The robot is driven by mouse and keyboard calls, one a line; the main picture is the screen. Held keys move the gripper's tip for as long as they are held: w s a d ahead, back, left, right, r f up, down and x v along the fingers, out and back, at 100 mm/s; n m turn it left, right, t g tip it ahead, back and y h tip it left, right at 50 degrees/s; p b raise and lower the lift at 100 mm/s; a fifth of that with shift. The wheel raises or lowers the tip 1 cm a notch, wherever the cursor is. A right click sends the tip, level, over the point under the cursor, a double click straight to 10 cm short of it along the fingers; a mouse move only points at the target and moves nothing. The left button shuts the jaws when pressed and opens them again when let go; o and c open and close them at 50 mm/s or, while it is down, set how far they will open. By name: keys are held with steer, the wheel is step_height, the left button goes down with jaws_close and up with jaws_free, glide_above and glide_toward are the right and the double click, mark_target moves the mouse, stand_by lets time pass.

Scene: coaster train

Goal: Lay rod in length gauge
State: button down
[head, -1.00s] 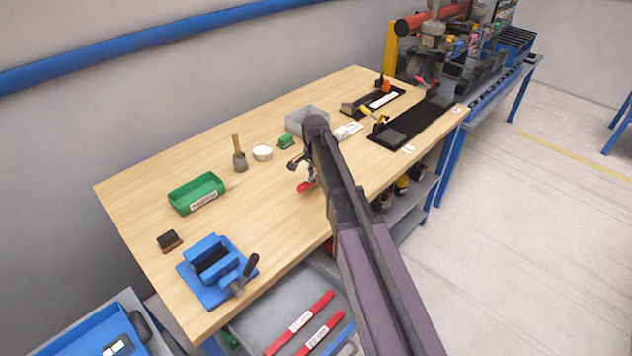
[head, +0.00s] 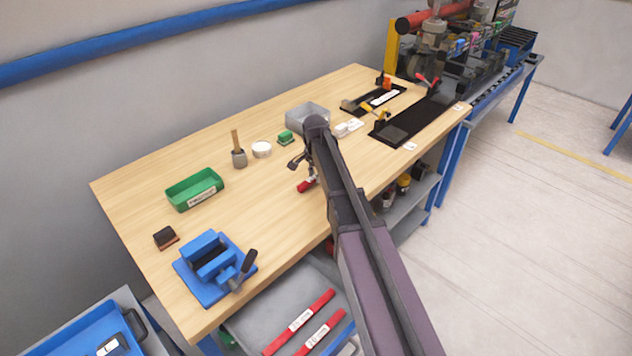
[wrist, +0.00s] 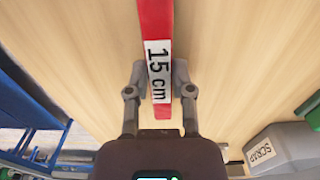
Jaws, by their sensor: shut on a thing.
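A red rod (wrist: 155,22) with a white "15 cm" label is between the two fingers of my gripper (wrist: 160,80) in the wrist view. The fingers are shut on it near its labelled end, and its far end runs out of the picture. In the head view a red end of the rod (head: 305,186) shows over the wooden table, left of my arm. My arm hides much of the gripper there. Two black fixtures lie at the table's right end: a long plate (head: 425,117) and a smaller one (head: 374,100) with a white strip. I cannot tell which is the length gauge.
A grey bin (head: 307,117), marked SCRAP in the wrist view (wrist: 285,150), stands behind my arm. A green tray (head: 194,189) and a blue vise (head: 215,268) are on the left. More red rods (head: 301,318) lie in a grey tray below. The table's front middle is clear.

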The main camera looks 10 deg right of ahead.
steer(key=shift+f, duration=0.5)
steer(key=shift+c, duration=2.4)
jaws_free()
steer(key=shift+r, duration=0.2)
step_height(320, 180, up, 12)
steer(key=p, duration=1.1)
steer(key=shift+p, duration=0.4)
